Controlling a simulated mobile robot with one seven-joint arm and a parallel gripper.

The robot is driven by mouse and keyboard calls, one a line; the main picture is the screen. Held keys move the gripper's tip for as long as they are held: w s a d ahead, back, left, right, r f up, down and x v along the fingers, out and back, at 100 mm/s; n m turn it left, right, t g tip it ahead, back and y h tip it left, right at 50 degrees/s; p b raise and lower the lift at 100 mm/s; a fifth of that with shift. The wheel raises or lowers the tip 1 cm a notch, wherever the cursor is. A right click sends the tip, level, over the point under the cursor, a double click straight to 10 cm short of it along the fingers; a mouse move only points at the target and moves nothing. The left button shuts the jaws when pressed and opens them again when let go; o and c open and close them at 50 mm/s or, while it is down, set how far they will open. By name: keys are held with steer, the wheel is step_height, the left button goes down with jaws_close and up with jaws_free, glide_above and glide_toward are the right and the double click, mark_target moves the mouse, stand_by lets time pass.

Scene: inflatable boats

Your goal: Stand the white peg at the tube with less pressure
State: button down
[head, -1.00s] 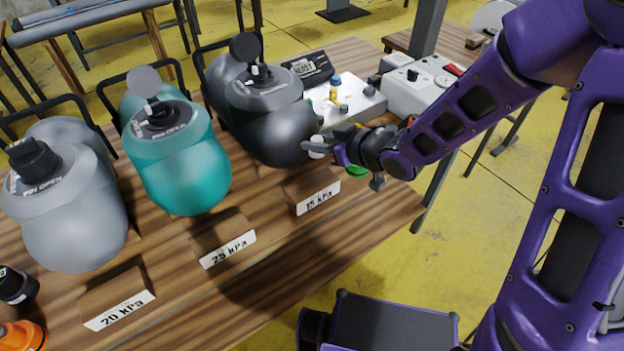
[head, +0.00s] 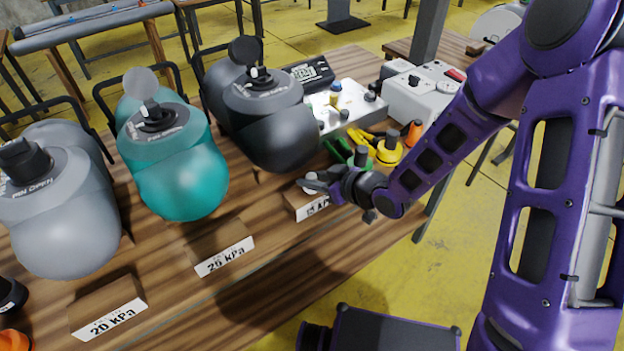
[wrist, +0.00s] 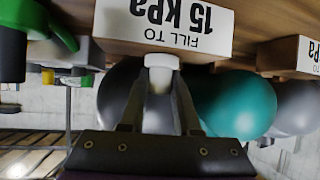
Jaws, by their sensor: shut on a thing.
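My gripper (head: 326,184) is shut on the white peg (wrist: 161,72), which shows between its fingertips in the wrist view. In the head view the peg (head: 310,181) is partly hidden by the fingers. It is at the wooden block labelled 15 kPa (head: 294,205), in front of the black tube (head: 272,135). I cannot tell whether the peg touches the block or table. The teal tube (head: 180,180) is in the middle, behind a block labelled 25 kPa (head: 224,257). The grey tube (head: 65,235) is at left, behind a block labelled 20 kPa (head: 108,318).
Bare wood (head: 265,285) lies along the table's front.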

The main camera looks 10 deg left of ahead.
steer(key=c, duration=1.1)
jaws_free()
steer(key=shift+f, duration=0.2)
steer(key=o, duration=0.5)
steer(key=shift+r, duration=0.1)
steer(key=shift+d+r, duration=0.2)
steer(key=shift+r, duration=0.1)
steer(key=p+v, duration=0.2)
steer(key=v, duration=0.9)
steer(key=shift+s+d+r, duration=0.1)
steer(key=shift+s+d, duration=0.1)
steer(key=shift+s, duration=0.05)
